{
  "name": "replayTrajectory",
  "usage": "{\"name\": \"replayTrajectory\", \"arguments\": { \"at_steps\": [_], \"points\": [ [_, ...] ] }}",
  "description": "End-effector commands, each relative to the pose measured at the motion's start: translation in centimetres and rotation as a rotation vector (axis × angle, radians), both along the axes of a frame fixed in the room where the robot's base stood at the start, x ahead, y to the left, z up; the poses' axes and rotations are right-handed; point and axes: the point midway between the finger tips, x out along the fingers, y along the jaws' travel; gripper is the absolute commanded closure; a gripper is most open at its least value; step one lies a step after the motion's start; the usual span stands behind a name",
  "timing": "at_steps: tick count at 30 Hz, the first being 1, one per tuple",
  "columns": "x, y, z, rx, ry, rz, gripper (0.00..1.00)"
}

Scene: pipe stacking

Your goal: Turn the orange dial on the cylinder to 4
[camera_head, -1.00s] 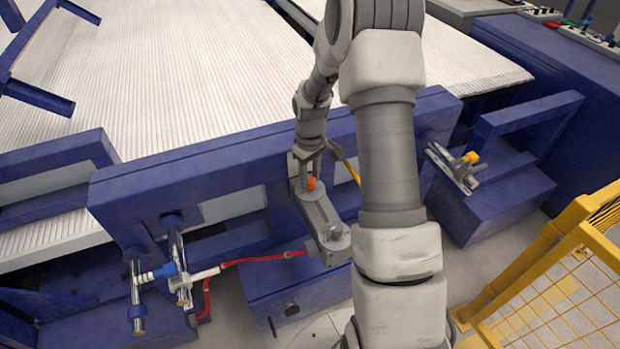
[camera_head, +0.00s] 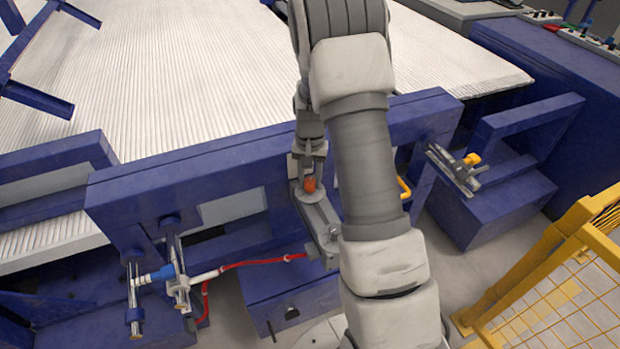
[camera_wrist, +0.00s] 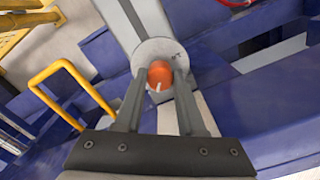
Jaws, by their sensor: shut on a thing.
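The orange dial (camera_head: 310,184) sits on a round pale plate at the top of the grey cylinder (camera_head: 322,222), which is fixed to the front of the blue frame. In the wrist view the orange dial (camera_wrist: 159,74) shows a white pointer mark at its lower edge, and the plate (camera_wrist: 150,50) has a small number at its right edge that is too small to read surely. My gripper (camera_wrist: 160,82) is shut on the dial, one finger on each side. It also shows in the head view (camera_head: 309,178), above the dial. The other numbers are hidden or unreadable.
A yellow handle (camera_wrist: 70,90) stands left of the cylinder in the wrist view. A red hose (camera_head: 262,262) runs from the cylinder to a white and blue valve fitting (camera_head: 172,275). A yellow mesh fence (camera_head: 550,285) stands at the right. A wide bed of white pipes (camera_head: 170,80) lies behind.

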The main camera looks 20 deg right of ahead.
Motion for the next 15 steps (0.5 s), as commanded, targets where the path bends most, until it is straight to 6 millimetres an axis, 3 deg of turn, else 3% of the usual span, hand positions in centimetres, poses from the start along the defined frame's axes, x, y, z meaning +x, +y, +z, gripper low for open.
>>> {"name": "replayTrajectory", "arguments": {
  "at_steps": [15],
  "points": [
    [0.08, 0.03, 0.1, 0.0, -0.002, -0.215, 1.0]
  ]
}}
